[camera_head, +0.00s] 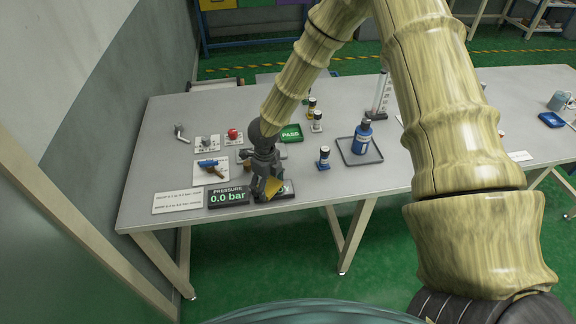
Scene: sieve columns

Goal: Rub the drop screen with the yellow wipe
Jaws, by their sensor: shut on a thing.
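My gripper (268,186) is shut on the yellow wipe (273,187) and points down near the table's front edge. Part of the wipe shows between and beside the dark fingers. A small dark display (288,189) lies right under and behind the gripper and is mostly covered by it; this looks like the drop screen, but its text is hidden. I cannot tell whether the wipe touches it. To its left a dark display (228,198) reads "PRESSURE 0.0 bar".
A white text card (178,201) lies left of the displays. Behind are a blue tool (211,164), a red knob (232,134) and a green PASS sign (292,134). A small blue-capped bottle (324,158) and a tray (347,157) with a blue bottle (362,137) stand to the right.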

